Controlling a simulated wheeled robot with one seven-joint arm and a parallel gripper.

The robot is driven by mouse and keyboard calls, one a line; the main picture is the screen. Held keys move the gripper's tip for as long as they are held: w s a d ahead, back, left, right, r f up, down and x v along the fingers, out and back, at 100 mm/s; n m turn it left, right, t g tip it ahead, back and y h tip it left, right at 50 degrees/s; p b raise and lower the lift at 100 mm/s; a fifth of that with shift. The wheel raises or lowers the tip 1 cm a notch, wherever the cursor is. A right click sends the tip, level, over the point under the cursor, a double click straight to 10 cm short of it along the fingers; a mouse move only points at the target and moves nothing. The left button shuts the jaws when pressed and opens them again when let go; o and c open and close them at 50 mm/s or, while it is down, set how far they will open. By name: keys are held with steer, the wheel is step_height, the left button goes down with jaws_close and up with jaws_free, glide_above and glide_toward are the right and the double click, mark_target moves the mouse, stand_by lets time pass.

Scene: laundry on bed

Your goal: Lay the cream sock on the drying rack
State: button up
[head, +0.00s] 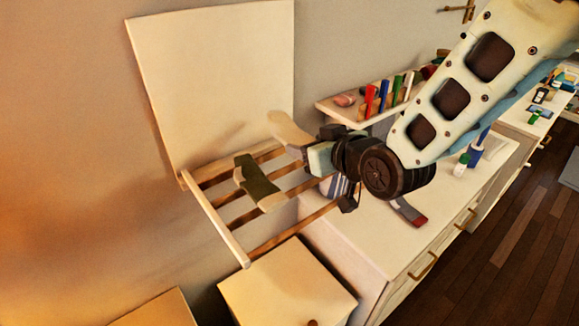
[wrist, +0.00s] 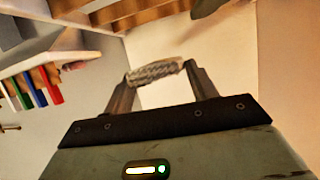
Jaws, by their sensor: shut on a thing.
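The cream sock (head: 288,130) hangs out from my gripper (head: 305,152), above the back right part of the drying rack. In the wrist view, my gripper (wrist: 156,80) is shut on a bunched, ribbed-looking part of the sock (wrist: 155,71). The drying rack (head: 222,231) has a pale front rail and wooden slats, and stands out from a cream back panel. Its slats also show at the top of the wrist view (wrist: 128,12). From these views I cannot tell whether the sock touches the rack.
An olive sock with pale ends (head: 258,183) lies across the middle slats. A wall shelf (head: 335,111) with colored items is behind my gripper. A white dresser (head: 375,240) holds a grey and red sock (head: 409,212). Slats left of the olive sock are bare.

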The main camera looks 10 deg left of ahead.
step_height(320, 180, down, 8)
steer(key=p, duration=0.2)
steer(key=shift+p, duration=0.4)
steer(key=shift+f, duration=0.1)
steer(key=o, duration=1)
steer(key=shift+c, duration=0.2)
steer(key=shift+r, duration=0.25)
